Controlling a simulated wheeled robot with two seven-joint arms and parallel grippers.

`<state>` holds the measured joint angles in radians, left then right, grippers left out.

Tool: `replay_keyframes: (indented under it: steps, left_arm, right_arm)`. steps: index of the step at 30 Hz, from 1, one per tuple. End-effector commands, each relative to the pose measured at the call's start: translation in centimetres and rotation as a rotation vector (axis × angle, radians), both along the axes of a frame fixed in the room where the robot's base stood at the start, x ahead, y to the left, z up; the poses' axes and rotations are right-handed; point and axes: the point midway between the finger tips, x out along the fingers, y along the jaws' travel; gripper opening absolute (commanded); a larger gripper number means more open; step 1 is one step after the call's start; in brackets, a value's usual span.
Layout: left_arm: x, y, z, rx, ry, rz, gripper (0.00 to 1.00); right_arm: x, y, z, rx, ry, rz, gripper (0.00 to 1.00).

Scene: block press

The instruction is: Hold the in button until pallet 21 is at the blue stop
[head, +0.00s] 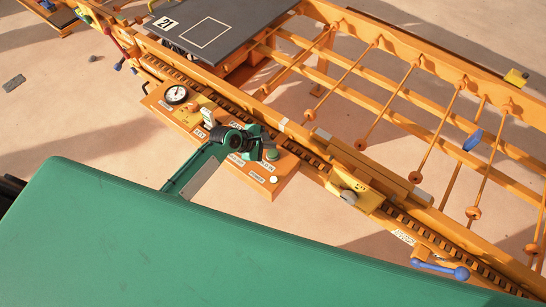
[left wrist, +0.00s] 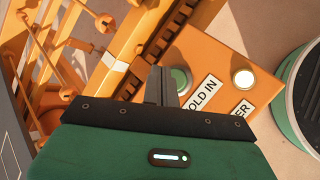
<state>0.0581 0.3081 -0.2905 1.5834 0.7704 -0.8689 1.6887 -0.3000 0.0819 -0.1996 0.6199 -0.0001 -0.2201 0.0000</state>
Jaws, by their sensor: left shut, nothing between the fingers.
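Pallet 21 (head: 213,27) is a dark grey plate with a white "21" label and a white square outline, at the upper left of the orange roller frame. A green button (head: 271,154) sits on the orange control panel (head: 284,186). In the left wrist view the green button (left wrist: 181,80) is beside a "HOLD IN" label, partly covered by the fingers. My left gripper (head: 258,140) is shut and empty over the panel. Its fingertips (left wrist: 165,70) overlap the button's edge; I cannot tell whether they touch it. A blue oval piece (head: 473,140) is on the frame at right. My right gripper is not in view.
A pressure gauge (head: 176,94) is on the panel's left end, and a pale round light (head: 273,179) is near its front edge. A yellow block (head: 355,194) and a blue-handled lever (head: 440,268) are on the near rail. My green body fills the foreground.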

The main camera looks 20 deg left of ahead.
Motion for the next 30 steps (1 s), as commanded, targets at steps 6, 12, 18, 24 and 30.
replay_keyframes:
  steps: [6,12,18,24,30]
  left_arm:
    - [0.0,0.0,-1.8,-0.002,0.002,0.000,0.00]
    - [0.0,0.0,-1.8,-0.001,0.001,0.000,0.00]
    - [0.0,0.0,-1.8,-0.001,0.001,0.000,0.00]
    - [0.0,0.0,-1.8,-0.001,0.001,0.000,0.00]
    - [0.0,0.0,-1.8,-0.001,0.001,0.000,0.00]
  right_arm:
    - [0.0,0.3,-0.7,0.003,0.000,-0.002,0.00]
    - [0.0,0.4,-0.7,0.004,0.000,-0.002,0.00]
    - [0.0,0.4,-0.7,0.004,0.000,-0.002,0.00]
    - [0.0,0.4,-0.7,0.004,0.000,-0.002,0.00]
    - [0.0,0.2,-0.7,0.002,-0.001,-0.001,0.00]
